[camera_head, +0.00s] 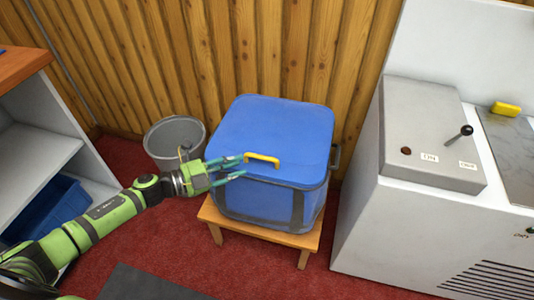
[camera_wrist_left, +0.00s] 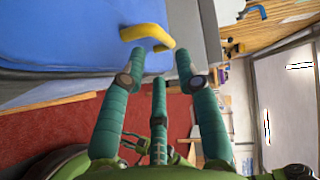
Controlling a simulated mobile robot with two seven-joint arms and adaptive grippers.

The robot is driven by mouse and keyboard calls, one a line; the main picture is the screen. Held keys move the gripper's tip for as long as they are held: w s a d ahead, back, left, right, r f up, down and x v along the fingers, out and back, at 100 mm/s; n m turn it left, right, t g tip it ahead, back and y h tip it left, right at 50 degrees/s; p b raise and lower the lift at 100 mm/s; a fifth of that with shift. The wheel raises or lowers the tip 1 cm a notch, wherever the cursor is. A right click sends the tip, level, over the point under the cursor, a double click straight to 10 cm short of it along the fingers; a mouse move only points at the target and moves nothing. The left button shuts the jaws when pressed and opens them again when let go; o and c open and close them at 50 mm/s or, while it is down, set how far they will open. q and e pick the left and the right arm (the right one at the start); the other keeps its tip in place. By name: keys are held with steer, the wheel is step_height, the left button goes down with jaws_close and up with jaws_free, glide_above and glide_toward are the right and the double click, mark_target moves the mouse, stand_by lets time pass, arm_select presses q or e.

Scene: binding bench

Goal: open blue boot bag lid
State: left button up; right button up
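The blue boot bag (camera_head: 265,205) stands on a small wooden stool, and its blue lid (camera_head: 275,130) is down flat. A yellow handle (camera_head: 263,159) sits at the front edge of the lid. My left gripper (camera_head: 240,166) is just left of the handle, with its green fingers pointing at it. In the left wrist view the fingers (camera_wrist_left: 160,62) are spread with nothing between them. There the yellow handle (camera_wrist_left: 147,35) lies just beyond the fingertips and appears apart from them.
A grey bin (camera_head: 174,140) stands behind my left gripper, against the wood-panelled wall. The wooden stool (camera_head: 262,234) is under the bag. A white machine with a grey control box (camera_head: 425,130) stands at right. A shelf (camera_head: 35,150) with a blue crate is at left.

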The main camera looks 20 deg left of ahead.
mark_target(254, 166)
arm_select(q)
steer(key=shift+x, duration=3.1)
steer(key=shift+w+a+f, duration=0.15)
jaws_close()
